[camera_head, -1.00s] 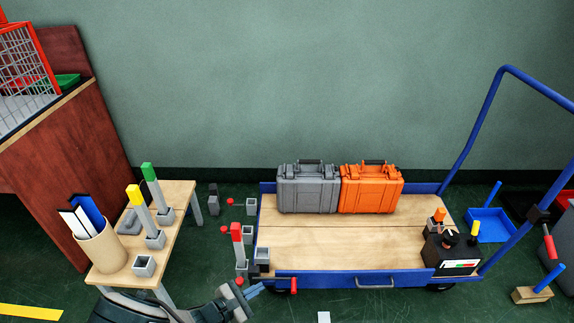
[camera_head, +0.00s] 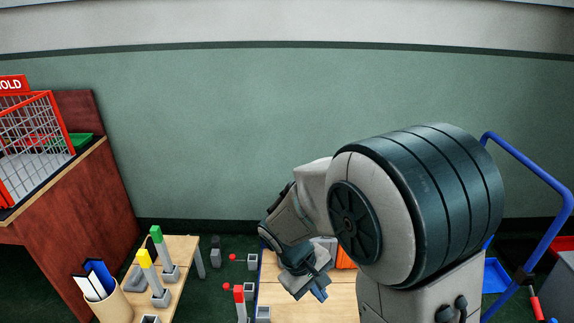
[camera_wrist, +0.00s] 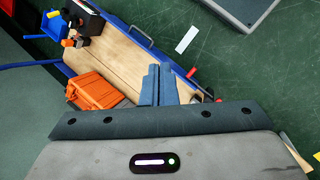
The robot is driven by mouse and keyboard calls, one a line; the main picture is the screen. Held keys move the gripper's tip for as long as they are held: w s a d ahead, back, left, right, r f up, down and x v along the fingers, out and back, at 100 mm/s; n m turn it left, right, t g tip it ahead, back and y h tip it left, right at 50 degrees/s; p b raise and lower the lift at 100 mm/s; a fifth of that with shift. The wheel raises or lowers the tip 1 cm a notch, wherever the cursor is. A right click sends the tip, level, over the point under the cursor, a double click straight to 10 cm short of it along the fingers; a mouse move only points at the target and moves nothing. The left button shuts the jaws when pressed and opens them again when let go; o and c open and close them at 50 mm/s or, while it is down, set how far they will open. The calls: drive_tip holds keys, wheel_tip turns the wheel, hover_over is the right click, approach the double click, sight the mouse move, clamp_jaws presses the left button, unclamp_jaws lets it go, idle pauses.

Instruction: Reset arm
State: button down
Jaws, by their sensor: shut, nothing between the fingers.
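My gripper (camera_head: 319,293) is in front of the wooden-decked cart (camera_head: 285,302) in the head view, pointing down and to the right. In the wrist view my gripper's fingers (camera_wrist: 158,88) are together and empty, above the cart's deck (camera_wrist: 118,52). My arm fills the right half of the head view and hides most of the cart. An orange case (camera_wrist: 95,92) lies on the deck in the wrist view; only a sliver of it (camera_head: 345,258) shows behind my arm in the head view.
A small wooden table (camera_head: 186,247) with green- and yellow-topped posts and a cup of books stands at left. A red wire basket (camera_head: 35,150) sits on a brown cabinet (camera_head: 75,200). A red-topped post (camera_head: 239,300) stands beside the cart. The wall above is clear.

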drive_tip(key=s+d+r+m+t+y+p, duration=0.1)
drive_tip(key=s+d+r+m+p, duration=0.1)
drive_tip(key=r, duration=0.5)
drive_tip(key=s+d+r+m+t+y+p, duration=0.1)
drive_tip(key=s+d+r+m+y+p, duration=0.1)
drive_tip(key=r, duration=0.5)
drive_tip(key=s+d+r+m+t+y+p, duration=0.1)
drive_tip(key=s+d+r+m+p, duration=0.2)
drive_tip(key=r, duration=0.4)
drive_tip(key=shift+s+d+r+m+y+p, duration=0.35)
drive_tip(key=shift+s+p, duration=0.55)
drive_tip(key=shift+s, duration=0.35)
